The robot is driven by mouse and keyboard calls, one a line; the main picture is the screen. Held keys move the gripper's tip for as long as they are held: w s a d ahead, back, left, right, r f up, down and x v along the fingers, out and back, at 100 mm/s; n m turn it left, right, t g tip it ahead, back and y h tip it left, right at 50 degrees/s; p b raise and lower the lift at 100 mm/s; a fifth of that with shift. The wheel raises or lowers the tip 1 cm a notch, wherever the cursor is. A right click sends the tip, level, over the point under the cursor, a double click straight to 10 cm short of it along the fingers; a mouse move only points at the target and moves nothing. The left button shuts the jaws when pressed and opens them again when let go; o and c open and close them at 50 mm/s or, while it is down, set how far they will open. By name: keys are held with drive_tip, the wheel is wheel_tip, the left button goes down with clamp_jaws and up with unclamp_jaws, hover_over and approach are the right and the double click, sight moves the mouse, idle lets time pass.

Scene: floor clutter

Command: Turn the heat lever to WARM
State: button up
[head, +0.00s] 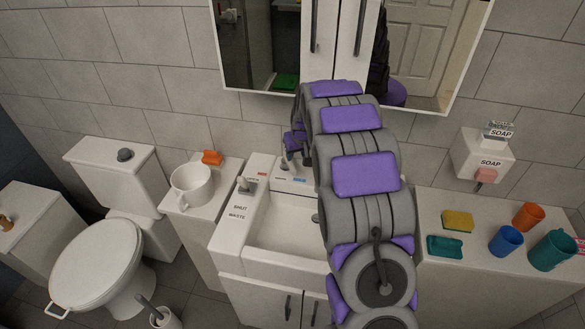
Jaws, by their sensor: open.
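A small metal fitting (284,164), perhaps the heat lever, shows between the two labels. It is too small to read which way it points. My grey and purple arm reaches up over the sink and covers its right part. My gripper (294,148) is open just above and beside this fitting, partly hidden behind my arm. I cannot tell if they touch.
A white mug (191,184) and orange item (212,157) are further left, beside the toilet (98,262). The right counter holds a sponge (457,221), soap dish (444,246) and cups (506,241). A mirror cabinet (335,45) hangs above.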

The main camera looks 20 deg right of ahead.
sight(292, 166)
drive_tip(key=b+x, duration=0.2)
drive_tip(key=x, duration=0.8)
drive_tip(key=shift+w+f, duration=0.15)
clamp_jaws()
